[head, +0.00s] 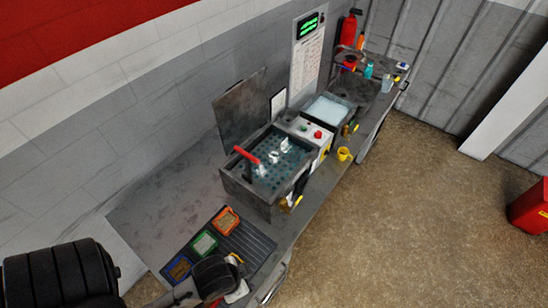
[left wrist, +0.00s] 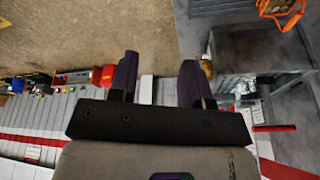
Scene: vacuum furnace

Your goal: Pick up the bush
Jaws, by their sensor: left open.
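My left gripper (left wrist: 157,78) is open in the left wrist view, with its two dark fingers apart and nothing visible between them. In the head view my left arm reaches in from the lower left, with its dark wrist end (head: 215,278) over the near end of the bench; its fingertips are not clear there. I cannot identify the bush for certain. A small brass-coloured piece (left wrist: 207,69) shows just beside the right-hand finger in the wrist view, partly hidden. An orange tray (left wrist: 262,8) at that view's top right holds brownish pieces. My right gripper is not in view.
On a dark ribbed mat (head: 258,243) lie an orange tray (head: 235,212), a green tray (head: 213,252) and a blue tray (head: 170,264). Beyond is an open tank (head: 237,188) with a red handle (head: 246,154). A yellow cup (head: 344,154) stands near the bench edge.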

